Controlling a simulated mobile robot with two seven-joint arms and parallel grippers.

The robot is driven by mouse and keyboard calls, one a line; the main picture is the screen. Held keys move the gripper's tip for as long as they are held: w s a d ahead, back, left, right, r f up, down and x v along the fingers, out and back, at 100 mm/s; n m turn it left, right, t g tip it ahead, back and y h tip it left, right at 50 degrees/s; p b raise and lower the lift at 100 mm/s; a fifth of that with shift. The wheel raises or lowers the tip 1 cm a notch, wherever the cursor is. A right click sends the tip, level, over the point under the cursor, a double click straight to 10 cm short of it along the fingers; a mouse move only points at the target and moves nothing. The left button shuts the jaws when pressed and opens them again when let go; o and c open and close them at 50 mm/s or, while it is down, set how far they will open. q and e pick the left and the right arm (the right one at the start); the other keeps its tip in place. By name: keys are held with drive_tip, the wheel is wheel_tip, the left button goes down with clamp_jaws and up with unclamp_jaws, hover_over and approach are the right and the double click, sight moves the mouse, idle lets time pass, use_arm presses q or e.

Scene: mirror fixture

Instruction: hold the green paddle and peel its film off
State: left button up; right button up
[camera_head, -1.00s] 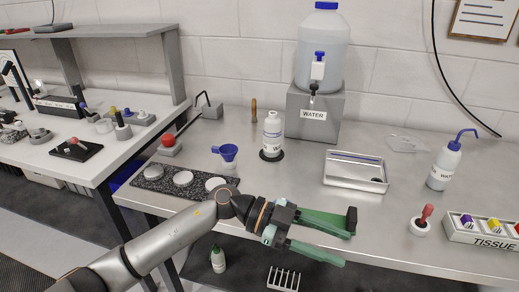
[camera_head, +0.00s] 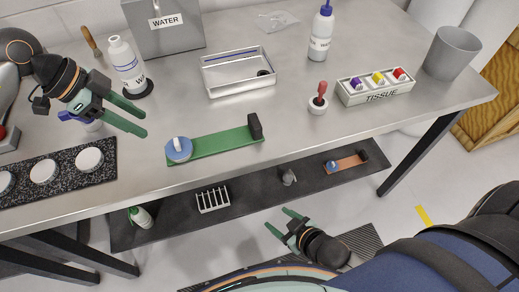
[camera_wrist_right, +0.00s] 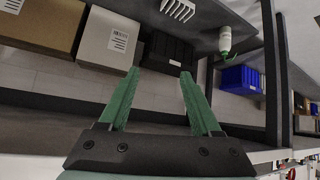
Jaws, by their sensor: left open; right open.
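The green paddle (camera_head: 215,142) lies flat on the steel bench near its front edge. A black block (camera_head: 255,126) stands at its right end. A round blue-grey disc with a white tab (camera_head: 178,149) covers its left end; I cannot tell whether this is the film. My left gripper (camera_head: 144,124) is open and empty, above the bench, up and left of the paddle and apart from it. My right gripper (camera_head: 277,218) is open and empty, in front of and below the bench edge. Its open fingers also show in the right wrist view (camera_wrist_right: 158,73).
A metal tray (camera_head: 240,90) lies behind the paddle. A white bottle (camera_head: 126,66) and blue funnel stand near my left gripper. The dark lower shelf holds a white rack (camera_head: 213,199) and an orange-brown paddle (camera_head: 347,163).

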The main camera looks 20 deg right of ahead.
sight(251, 114)
drive_tip(key=w+r+n+t+h, duration=0.1)
drive_tip(key=w+r+n+t, duration=0.1)
drive_tip(key=r+n, duration=0.4)
drive_tip(key=w+r+n+t+h, duration=0.1)
drive_tip(key=w+r+n+t, duration=0.2)
drive_tip(key=r+n, duration=0.4)
drive_tip(key=w+r+n+t+h, duration=0.1)
drive_tip(key=r+n+t, duration=0.3)
drive_tip(key=n, duration=1.4)
drive_tip(key=shift+w+a+r, duration=0.15)
drive_tip(key=shift+w+r, duration=0.25)
drive_tip(key=shift+r, duration=0.35)
drive_tip(key=shift+w+a+r, duration=0.1)
drive_tip(key=shift+w+r, duration=0.25)
drive_tip(key=shift+r, duration=0.4)
drive_tip(key=shift+w+h, duration=0.2)
drive_tip(key=shift+h, duration=0.1)
drive_tip(key=w, duration=1.2)
drive_tip(key=shift+d, duration=0.35)
